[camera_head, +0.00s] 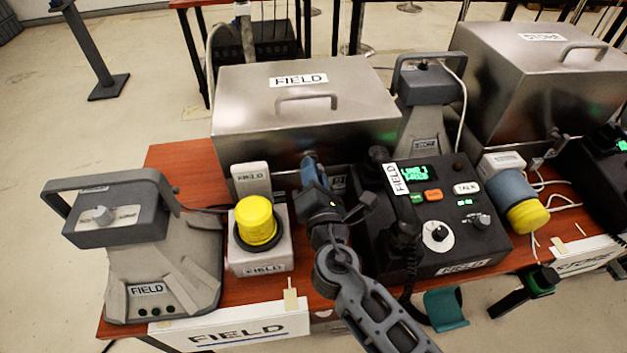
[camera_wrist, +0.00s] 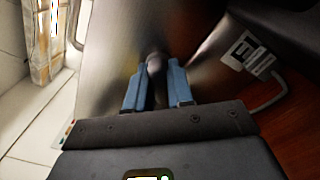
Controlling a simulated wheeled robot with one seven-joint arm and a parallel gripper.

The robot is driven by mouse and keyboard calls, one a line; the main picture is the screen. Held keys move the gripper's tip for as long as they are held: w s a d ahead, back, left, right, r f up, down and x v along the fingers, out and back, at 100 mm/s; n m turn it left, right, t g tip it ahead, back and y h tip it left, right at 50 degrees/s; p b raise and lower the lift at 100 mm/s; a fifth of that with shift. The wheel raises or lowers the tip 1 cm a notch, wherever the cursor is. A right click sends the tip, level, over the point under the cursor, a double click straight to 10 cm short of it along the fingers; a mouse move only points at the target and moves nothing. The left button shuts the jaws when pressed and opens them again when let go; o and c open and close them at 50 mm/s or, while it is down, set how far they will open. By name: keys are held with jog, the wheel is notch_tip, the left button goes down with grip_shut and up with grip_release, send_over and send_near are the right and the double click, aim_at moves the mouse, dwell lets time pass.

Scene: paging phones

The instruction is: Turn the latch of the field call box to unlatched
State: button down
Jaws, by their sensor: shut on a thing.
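The field call box is a metal box (camera_head: 245,110) with a FIELD label and a handle on its lid, at the back middle of the table. Its lid looks closed. My gripper (camera_head: 309,165) reaches to the middle of its front face. In the wrist view, the blue fingers of my gripper (camera_wrist: 158,88) are shut on a dark latch (camera_wrist: 155,66) that stands out from the metal face (camera_wrist: 110,60). In the head view my gripper mostly hides the latch, and I cannot tell which way it is turned.
A black FIELD phone console (camera_head: 470,240) stands close to the right of my arm. A yellow button on a FIELD base (camera_head: 256,220) stands close to the left. A grey FIELD unit (camera_head: 150,250) is at the far left. A second metal box, marked STORE (camera_head: 520,75), is at the right.

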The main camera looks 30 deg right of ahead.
jog(key=m+b, duration=0.4)
jog(key=m, duration=0.1)
jog(key=shift+f, duration=0.25)
jog(key=shift+r+m+b, duration=0.1)
jog(key=shift+m+b, duration=1.05)
jog(key=shift+m, duration=0.15)
jog(key=c, duration=1.1)
grip_release()
jog(key=shift+r, duration=0.1)
jog(key=shift+r, duration=0.1)
